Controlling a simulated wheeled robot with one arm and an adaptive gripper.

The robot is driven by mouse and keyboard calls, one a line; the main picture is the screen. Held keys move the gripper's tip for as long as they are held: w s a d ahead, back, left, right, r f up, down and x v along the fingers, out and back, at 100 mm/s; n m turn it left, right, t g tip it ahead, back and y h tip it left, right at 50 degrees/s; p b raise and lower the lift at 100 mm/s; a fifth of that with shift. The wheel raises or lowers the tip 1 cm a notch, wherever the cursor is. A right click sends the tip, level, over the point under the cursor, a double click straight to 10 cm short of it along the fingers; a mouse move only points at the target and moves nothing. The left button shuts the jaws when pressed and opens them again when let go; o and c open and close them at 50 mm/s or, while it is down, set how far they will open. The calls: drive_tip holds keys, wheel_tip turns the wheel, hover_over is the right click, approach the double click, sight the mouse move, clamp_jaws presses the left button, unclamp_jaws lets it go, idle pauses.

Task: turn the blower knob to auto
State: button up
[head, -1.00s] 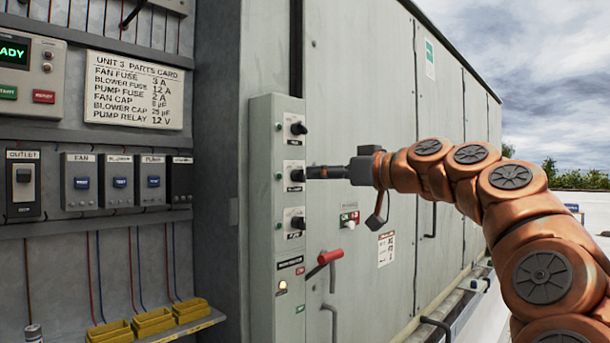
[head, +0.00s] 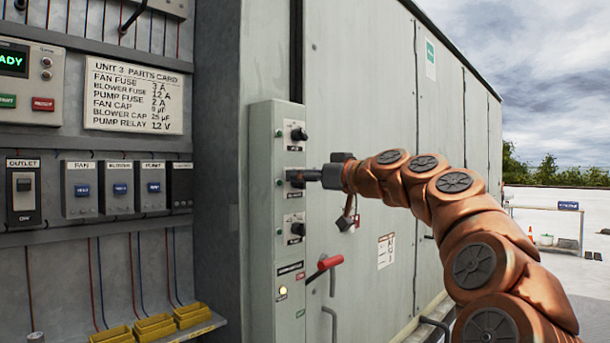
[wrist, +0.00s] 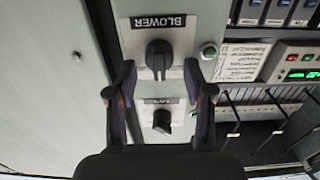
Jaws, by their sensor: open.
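The blower knob (wrist: 158,58) is black and sits on a white plate with a BLOWER label, which reads upside down in the wrist view. Its pointer bar runs roughly up and down in that picture. My gripper (wrist: 159,68) is open, with one finger on each side of the knob and a visible gap to it. In the head view my gripper (head: 302,175) reaches the middle plate of the grey control column (head: 262,215) from the right and hides most of the knob there. The setting marks are too small to read.
Similar black knobs sit above (head: 298,132) and below (head: 297,229) the blower knob. A red lever (head: 329,262) sticks out lower on the cabinet. A shelf wall with switch boxes (head: 119,188) and yellow bins (head: 153,328) is at the left.

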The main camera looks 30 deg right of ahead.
clamp_jaws()
idle(0.3)
drive_tip(key=shift+f+n+b, duration=0.2)
drive_tip(key=shift+n+b, duration=0.1)
drive_tip(key=shift+b, duration=0.5)
drive_tip(key=shift+f+b, duration=0.1)
drive_tip(key=shift+b, duration=0.25)
drive_tip(key=n+b, duration=0.2)
drive_tip(key=b, duration=0.1)
drive_tip(key=shift+a+b, duration=0.15)
drive_tip(key=shift+b, duration=0.25)
drive_tip(key=shift+n+b, duration=0.45)
drive_tip(key=shift+n, duration=0.25)
drive_tip(key=shift+a+n+b, duration=0.1)
drive_tip(key=shift+n+b, duration=0.2)
drive_tip(key=shift+n, duration=0.2)
drive_tip(key=shift+s+a+n, duration=0.1)
drive_tip(key=shift+a+n, duration=0.05)
drive_tip(key=shift+n, duration=0.7)
drive_tip(key=shift+a+n, duration=0.1)
drive_tip(key=shift+n, duration=0.75)
